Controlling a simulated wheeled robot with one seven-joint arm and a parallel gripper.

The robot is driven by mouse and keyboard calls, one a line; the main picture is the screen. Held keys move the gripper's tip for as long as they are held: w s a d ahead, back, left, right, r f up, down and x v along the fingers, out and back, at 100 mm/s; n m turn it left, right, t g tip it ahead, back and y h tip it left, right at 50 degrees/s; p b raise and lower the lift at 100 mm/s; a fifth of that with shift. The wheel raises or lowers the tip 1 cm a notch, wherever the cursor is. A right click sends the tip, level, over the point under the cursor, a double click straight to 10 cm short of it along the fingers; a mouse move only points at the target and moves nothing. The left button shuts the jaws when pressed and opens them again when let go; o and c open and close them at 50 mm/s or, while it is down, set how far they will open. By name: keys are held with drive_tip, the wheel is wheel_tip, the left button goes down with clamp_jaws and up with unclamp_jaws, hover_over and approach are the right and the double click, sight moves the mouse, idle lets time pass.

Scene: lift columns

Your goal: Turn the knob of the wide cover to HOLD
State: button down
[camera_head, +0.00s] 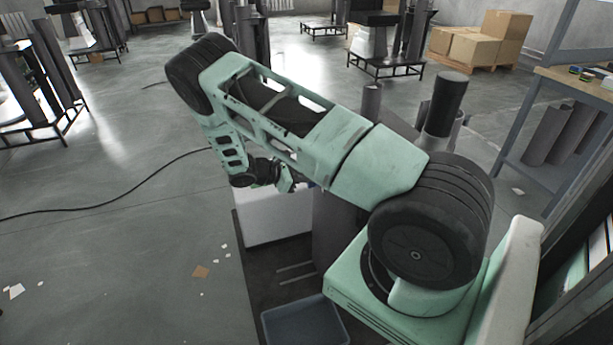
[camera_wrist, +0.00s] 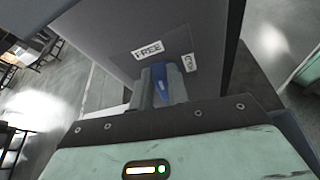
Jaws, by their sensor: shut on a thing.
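In the wrist view a grey cover (camera_wrist: 110,47) fills the upper middle. It carries a white label reading FREE (camera_wrist: 148,49) and a smaller sideways label (camera_wrist: 189,62) to its right, too small to read surely. A blue knob (camera_wrist: 159,80) sits below FREE, its long side running roughly up toward that label. My gripper (camera_wrist: 161,88) is shut on the knob, one grey finger on each side. The knob's lower part is hidden by my gripper. In the head view my gripper (camera_head: 287,184) is small, beside a white box-like surface (camera_head: 272,217); the knob is hidden there.
A blue-grey bin (camera_head: 305,322) stands on the floor below my arm. Dark and grey columns (camera_head: 445,102) rise behind the arm. A workbench (camera_head: 575,84) is at the right. A black cable (camera_head: 120,200) crosses the open floor at left.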

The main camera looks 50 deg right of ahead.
sight(309, 185)
drive_tip(key=m+t+h+b, duration=0.1)
drive_tip(key=m+b, duration=0.1)
drive_tip(key=m, duration=0.1)
drive_tip(key=s+f+m+t+h+b, duration=0.1)
drive_tip(key=m+h+b, duration=0.1)
drive_tip(key=m+b, duration=0.1)
drive_tip(key=s+a+f+m+t+h+b, duration=0.1)
drive_tip(key=m+b, duration=0.1)
drive_tip(key=m, duration=0.1)
drive_tip(key=shift+f+b, duration=0.15)
drive_tip(key=shift+b, duration=0.25)
drive_tip(key=shift+a+f+m+h+b, duration=0.15)
drive_tip(key=shift+m+h+b, duration=0.25)
drive_tip(key=shift+m+b, duration=0.3)
drive_tip(key=shift+d+f+m+h+b, duration=0.15)
drive_tip(key=shift+m+h+b, duration=0.3)
drive_tip(key=shift+m, duration=0.35)
drive_tip(key=shift+a, duration=0.1)
drive_tip(key=c, duration=1.4)
unclamp_jaws()
drive_tip(key=shift+o, duration=0.2)
